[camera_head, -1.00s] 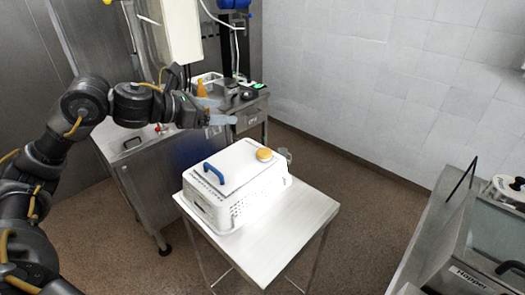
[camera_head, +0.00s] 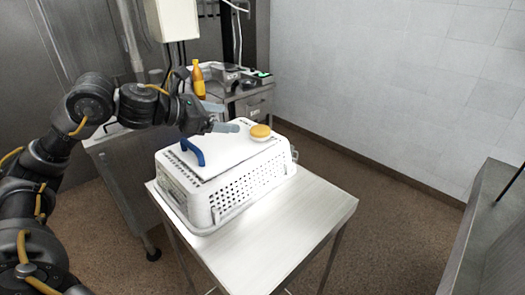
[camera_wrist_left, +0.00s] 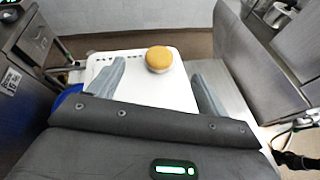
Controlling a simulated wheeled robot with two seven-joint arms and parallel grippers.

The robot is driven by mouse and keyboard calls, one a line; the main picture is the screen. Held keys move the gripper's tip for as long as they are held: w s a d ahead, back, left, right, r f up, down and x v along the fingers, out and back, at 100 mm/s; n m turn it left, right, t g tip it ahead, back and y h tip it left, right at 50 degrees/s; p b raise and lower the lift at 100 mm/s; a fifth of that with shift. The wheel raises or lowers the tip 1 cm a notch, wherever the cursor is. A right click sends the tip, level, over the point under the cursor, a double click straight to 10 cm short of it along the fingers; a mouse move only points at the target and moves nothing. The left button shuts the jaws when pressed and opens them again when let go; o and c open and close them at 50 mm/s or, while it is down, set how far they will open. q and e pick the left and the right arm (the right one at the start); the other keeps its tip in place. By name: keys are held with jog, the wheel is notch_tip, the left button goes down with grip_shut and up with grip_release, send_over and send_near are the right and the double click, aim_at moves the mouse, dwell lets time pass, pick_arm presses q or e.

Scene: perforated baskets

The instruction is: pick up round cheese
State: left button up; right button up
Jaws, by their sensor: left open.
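The round cheese (camera_head: 260,131) has an orange-yellow top and a pale lower side. It sits on the white board (camera_head: 228,155) that lies over the upturned white perforated basket (camera_head: 240,192). My left gripper (camera_head: 226,117) is open and empty above the board, to the left of the cheese in the head view. In the left wrist view the cheese (camera_wrist_left: 159,59) lies beyond and between the two grey fingers (camera_wrist_left: 158,85), apart from both. My right gripper is not in view.
The basket stands on a small metal table (camera_head: 290,225) whose front and right top are bare. A blue handle (camera_head: 193,151) rises at the board's left. Behind are a steel counter and an orange bottle (camera_head: 198,80).

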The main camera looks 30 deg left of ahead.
aim_at(256, 129)
pick_arm(q)
notch_tip(256, 129, down, 2)
jog(key=shift+a+f+b, duration=0.1)
jog(key=shift+f+b, duration=0.05)
jog(key=shift+b, duration=0.3)
jog(key=shift+w+d+p, duration=0.25)
jog(key=shift+p, duration=0.1)
jog(key=p+x, duration=0.1)
jog(key=x, duration=0.3)
jog(key=shift+w+d+f, duration=0.15)
jog(key=shift+w+f, duration=0.1)
jog(key=shift+w, duration=0.15)
jog(key=shift+w+d+f+p, duration=0.1)
jog(key=shift+d+p, duration=0.1)
jog(key=shift+p, duration=0.2)
jog(key=p+x, duration=0.1)
jog(key=x, duration=0.2)
jog(key=shift+w+d+f+p, duration=0.2)
jog(key=shift+w+f+p, duration=0.05)
jog(key=shift+w+p, duration=0.1)
jog(key=shift+w+d+f, duration=0.2)
jog(key=shift+w+f, duration=0.05)
jog(key=shift+w, duration=0.05)
jog(key=shift+s, duration=0.1)
jog(key=shift+c, duration=0.9)
jog(key=c, duration=0.9)
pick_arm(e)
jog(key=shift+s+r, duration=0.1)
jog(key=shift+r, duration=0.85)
